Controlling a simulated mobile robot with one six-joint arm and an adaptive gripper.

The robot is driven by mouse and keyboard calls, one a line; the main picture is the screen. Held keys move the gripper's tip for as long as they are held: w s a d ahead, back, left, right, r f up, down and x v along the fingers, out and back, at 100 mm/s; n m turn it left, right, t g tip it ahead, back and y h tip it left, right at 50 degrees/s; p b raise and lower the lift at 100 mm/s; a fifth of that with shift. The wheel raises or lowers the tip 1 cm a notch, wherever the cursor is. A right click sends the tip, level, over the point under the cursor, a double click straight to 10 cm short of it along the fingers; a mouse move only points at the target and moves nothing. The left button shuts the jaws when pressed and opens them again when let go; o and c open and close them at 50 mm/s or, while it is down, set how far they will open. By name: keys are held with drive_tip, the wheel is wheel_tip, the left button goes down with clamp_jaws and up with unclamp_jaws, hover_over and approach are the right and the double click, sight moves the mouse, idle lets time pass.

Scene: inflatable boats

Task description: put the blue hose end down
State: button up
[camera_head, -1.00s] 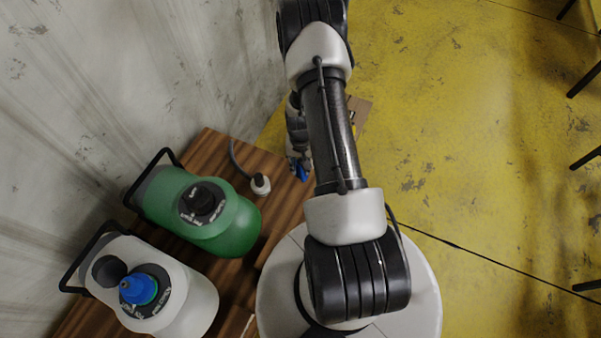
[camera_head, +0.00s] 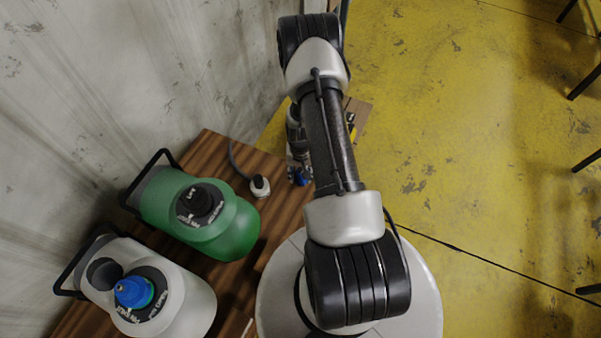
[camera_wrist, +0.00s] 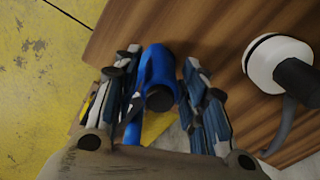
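The blue hose end (camera_wrist: 158,70) is between the two fingers of my gripper (camera_wrist: 161,58) in the wrist view, with a finger close along each side. The gripper appears shut on it. In the head view, the blue hose end (camera_head: 300,178) shows below my gripper (camera_head: 299,160), at the right edge of the brown wooden table (camera_head: 235,150). My arm covers part of this area. I cannot tell whether the hose end touches the wood.
A white hose end with a dark tip (camera_head: 260,186) stands on the table left of my gripper, its grey hose behind. A green container (camera_head: 235,225) and a white container with a blue cap (camera_head: 190,300) stand nearer. A wall rises on the left; yellow floor lies right.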

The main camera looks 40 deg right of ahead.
drive_tip(key=shift+o, duration=0.3)
wheel_tip(320, 180, up, 13)
drive_tip(key=p, duration=0.4)
drive_tip(key=shift+f, duration=0.2)
drive_tip(key=w+a+r+n+t, duration=0.1)
drive_tip(key=a+r, duration=0.3)
drive_tip(key=r, duration=0.5)
drive_tip(key=a+r+n, duration=0.2)
drive_tip(key=a+r, duration=0.2)
drive_tip(key=r, duration=0.6)
drive_tip(key=w+a+r+n+t, duration=0.1)
drive_tip(key=a+r, duration=0.3)
drive_tip(key=r, duration=0.5)
drive_tip(key=s+a+r+n+t, duration=0.1)
drive_tip(key=s+a+r+n, duration=0.1)
drive_tip(key=s+a+r, duration=0.3)
drive_tip(key=s+a+r+n+t, duration=0.1)
drive_tip(key=s+a+r+n, duration=0.2)
drive_tip(key=s+a+r, duration=0.3)
drive_tip(key=s+r, duration=0.1)
drive_tip(key=s, duration=0.4)
drive_tip(key=shift+s+a+r+t, duration=0.3)
drive_tip(key=shift+s+r, duration=0.05)
drive_tip(key=shift+s, duration=0.05)
